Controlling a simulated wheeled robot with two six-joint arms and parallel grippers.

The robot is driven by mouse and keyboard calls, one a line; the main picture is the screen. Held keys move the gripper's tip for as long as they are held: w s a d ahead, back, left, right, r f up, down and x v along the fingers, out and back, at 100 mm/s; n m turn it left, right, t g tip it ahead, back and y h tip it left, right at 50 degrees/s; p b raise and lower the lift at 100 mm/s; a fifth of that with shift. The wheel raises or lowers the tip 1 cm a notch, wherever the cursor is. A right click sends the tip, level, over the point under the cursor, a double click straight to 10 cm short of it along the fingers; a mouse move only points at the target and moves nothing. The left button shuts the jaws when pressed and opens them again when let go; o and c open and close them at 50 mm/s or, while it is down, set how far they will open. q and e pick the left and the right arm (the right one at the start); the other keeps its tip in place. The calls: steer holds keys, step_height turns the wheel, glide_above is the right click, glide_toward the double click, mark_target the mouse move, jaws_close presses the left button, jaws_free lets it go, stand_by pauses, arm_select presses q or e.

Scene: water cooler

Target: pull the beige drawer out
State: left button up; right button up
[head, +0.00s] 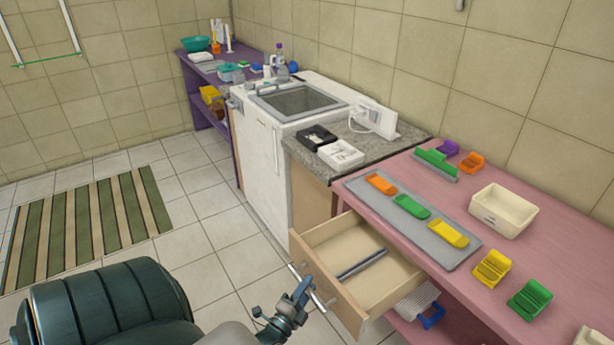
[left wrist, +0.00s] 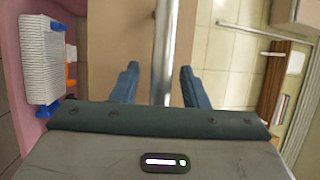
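The beige drawer (head: 375,274) stands pulled out below the counter in the head view, its inside showing, with a grey divider bar (head: 362,265) in it. Its front carries a metal bar handle (head: 322,303). My left gripper (head: 303,291) is at this handle. In the left wrist view the handle (left wrist: 163,45) runs between the two blue fingers of my left gripper (left wrist: 158,86), with a visible gap on each side, so the gripper is open around it. The drawer front (left wrist: 118,40) lies beyond the fingers. My right gripper is not in view.
A pink table (head: 460,270) stands right of the drawer, with a grey tray (head: 360,195) and a cream bin (head: 503,211). A white-grey rack (head: 415,301) sits beneath it. A white sink cabinet (head: 262,160) stands left. Tiled floor (head: 215,245) in front is clear, with a striped rug (head: 85,225).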

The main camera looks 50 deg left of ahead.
arm_select(q)
steer(key=b+v, duration=0.2)
steer(key=v, duration=0.8)
steer(key=shift+s, duration=0.4)
